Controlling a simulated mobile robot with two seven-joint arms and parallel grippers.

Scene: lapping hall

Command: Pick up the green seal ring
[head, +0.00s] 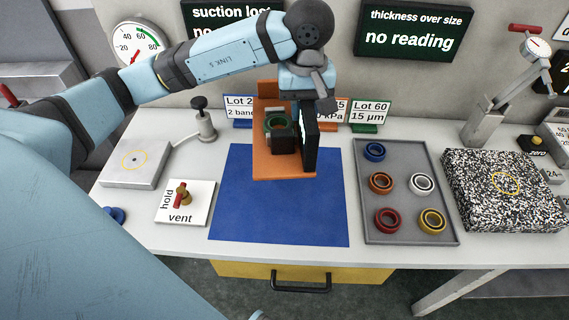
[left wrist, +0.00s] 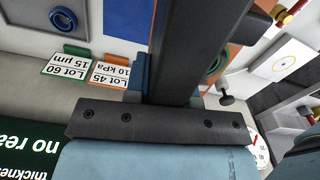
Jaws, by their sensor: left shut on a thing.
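The green seal ring (head: 275,120) is at an orange stand (head: 265,92), just beside and behind my left gripper's dark fingers. In the left wrist view the green ring (left wrist: 217,63) shows partly, cut off by the large dark finger. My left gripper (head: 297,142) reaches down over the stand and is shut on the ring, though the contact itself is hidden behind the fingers. I cannot tell whether the ring is clear of the stand. My right gripper is in neither view.
A blue mat (head: 280,215) lies in front of the stand. A grey tray (head: 401,205) with several coloured rings is to the right, beside a speckled granite block (head: 505,190). A hold/vent valve plate (head: 199,211) and a grey plate (head: 128,174) are left. Lot signs stand behind.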

